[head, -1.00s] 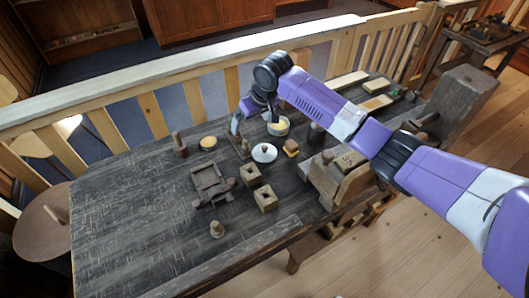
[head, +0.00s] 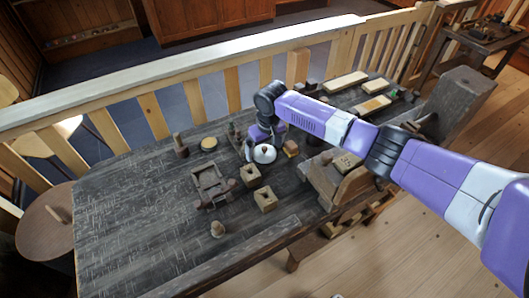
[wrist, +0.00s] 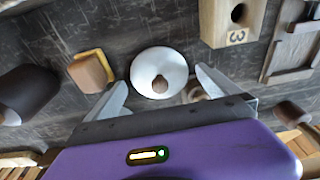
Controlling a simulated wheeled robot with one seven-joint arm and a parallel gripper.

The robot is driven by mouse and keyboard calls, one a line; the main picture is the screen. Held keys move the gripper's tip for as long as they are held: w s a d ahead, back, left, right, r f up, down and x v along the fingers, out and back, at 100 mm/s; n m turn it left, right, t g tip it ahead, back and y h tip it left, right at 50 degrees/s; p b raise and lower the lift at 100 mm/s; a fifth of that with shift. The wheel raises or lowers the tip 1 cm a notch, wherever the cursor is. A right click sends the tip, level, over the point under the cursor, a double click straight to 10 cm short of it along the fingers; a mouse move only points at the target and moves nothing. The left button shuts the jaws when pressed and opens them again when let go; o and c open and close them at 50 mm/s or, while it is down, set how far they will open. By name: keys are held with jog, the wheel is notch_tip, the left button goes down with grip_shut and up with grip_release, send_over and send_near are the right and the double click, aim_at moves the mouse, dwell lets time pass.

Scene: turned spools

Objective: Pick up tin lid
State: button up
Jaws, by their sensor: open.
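The tin lid (head: 262,154) is a round, pale silver disc with a brown knob, lying on the dark table in the head view. It also shows in the wrist view (wrist: 150,62), near the middle. My gripper (wrist: 160,88) is open, with one finger on each side of the lid's near part and nothing held. The lid lies between and just beyond the fingertips. I cannot tell how high the fingers are above the table. In the head view my gripper is just behind the lid, and its fingertips are hard to make out.
A wooden block marked 3 (wrist: 232,20) stands right of the lid in the wrist view. A small brown block with yellow (wrist: 90,72) is close on the left. A dark cylinder (wrist: 26,92) lies farther left. The table's left part (head: 120,220) is clear in the head view.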

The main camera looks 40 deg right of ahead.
jog(key=c, duration=1.3)
